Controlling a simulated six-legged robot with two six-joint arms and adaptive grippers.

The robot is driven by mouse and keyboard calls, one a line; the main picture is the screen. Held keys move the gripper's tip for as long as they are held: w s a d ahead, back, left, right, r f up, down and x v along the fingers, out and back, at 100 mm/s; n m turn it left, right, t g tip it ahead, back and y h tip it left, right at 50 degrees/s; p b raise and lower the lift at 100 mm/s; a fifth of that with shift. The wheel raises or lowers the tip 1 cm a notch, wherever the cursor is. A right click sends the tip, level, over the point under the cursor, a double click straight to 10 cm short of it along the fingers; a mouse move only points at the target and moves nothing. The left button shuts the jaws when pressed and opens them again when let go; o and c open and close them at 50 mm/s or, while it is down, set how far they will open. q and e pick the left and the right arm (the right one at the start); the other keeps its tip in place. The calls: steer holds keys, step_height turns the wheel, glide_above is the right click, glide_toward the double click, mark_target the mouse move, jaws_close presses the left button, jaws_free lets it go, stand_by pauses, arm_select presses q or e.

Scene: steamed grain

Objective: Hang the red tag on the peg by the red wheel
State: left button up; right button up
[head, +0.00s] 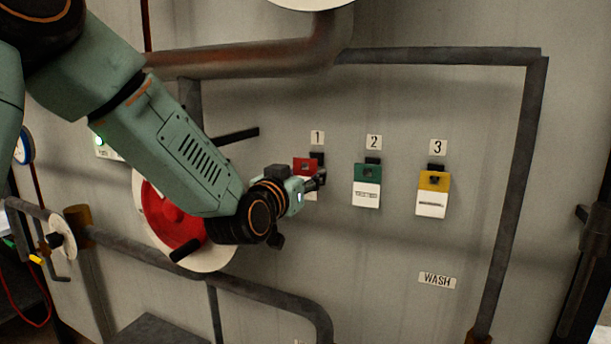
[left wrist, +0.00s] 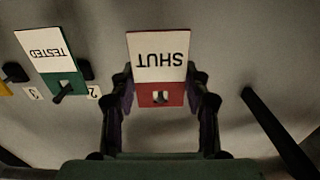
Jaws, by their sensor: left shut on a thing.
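The red tag (head: 303,163), red at the top with a white lower part, is at the place labelled 1 on the wall. In the left wrist view the tag (left wrist: 159,68) appears upside down and reads SHUT. My left gripper (head: 314,183) is shut on its red part, one finger at each side. I cannot tell whether peg 1 still passes through its hole. The red wheel (head: 168,219) is left of the tag, partly hidden by my left arm. A black peg (head: 237,135) sticks out above the wheel; a peg also shows empty in the left wrist view (left wrist: 275,130). My right gripper is not in view.
A green tag (head: 367,173) and a yellow tag (head: 434,183) hang at places 2 and 3 to the right. Grey pipes (head: 515,190) frame the panel, and a thick rusty pipe (head: 240,61) crosses above. The wall around the WASH label (head: 437,280) is clear.

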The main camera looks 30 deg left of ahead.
arm_select(q)
steer(key=shift+s+r, duration=0.1)
steer(key=shift+s, duration=0.55)
steer(key=shift+s, duration=0.2)
steer(key=shift+s, duration=0.55)
steer(key=shift+w+d, duration=0.1)
steer(key=s+p, duration=0.1)
steer(key=s, duration=0.5)
steer(key=shift+d, duration=0.15)
stand_by(0.3)
